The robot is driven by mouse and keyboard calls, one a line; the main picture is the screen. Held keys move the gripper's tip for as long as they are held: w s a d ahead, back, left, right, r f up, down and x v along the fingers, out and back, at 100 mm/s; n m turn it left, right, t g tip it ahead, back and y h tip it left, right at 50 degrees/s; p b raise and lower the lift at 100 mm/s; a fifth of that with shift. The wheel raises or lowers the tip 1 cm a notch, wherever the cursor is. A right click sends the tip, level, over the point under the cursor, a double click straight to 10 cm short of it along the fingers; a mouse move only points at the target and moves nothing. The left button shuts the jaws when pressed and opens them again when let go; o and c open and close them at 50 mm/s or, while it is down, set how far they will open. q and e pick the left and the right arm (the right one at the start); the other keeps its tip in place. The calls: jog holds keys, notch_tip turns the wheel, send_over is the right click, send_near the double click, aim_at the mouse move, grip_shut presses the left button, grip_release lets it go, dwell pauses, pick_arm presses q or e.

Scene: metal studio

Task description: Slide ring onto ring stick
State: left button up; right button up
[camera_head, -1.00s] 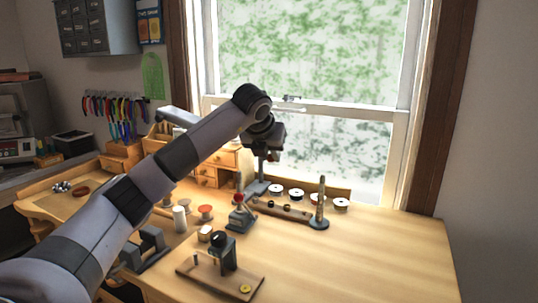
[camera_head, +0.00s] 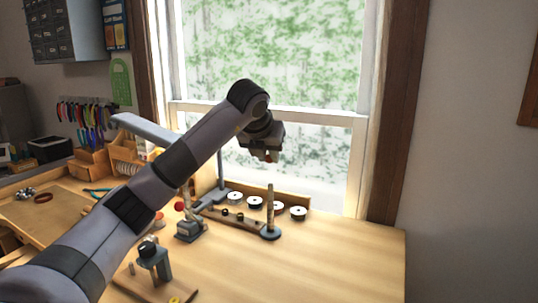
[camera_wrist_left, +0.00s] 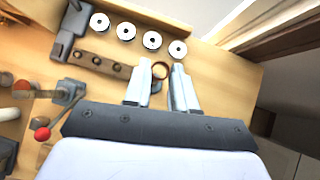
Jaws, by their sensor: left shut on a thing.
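In the left wrist view, my left gripper (camera_wrist_left: 163,72) is shut on a small copper-coloured ring (camera_wrist_left: 160,70), held at the fingertips. The stick is not clearly visible in the wrist view, so I cannot tell how well ring and stick line up. My right gripper is out of view.
A red-knobbed tool (camera_head: 190,229) and a small stand on a board (camera_head: 154,262) are nearer. The bench right of the stick (camera_head: 340,250) is clear.

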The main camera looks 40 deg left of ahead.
pick_arm(q)
jog(key=shift+d+f, duration=0.1)
jog(key=shift+f, duration=2.3)
jog(key=shift+f+b, duration=1.35)
jog(key=shift+f, duration=0.3)
jog(key=o, duration=1)
jog(key=shift+r, duration=0.1)
jog(key=b, duration=0.1)
send_near(270, 186)
jog(key=shift+w+f, duration=0.3)
jog(key=shift+f, duration=0.2)
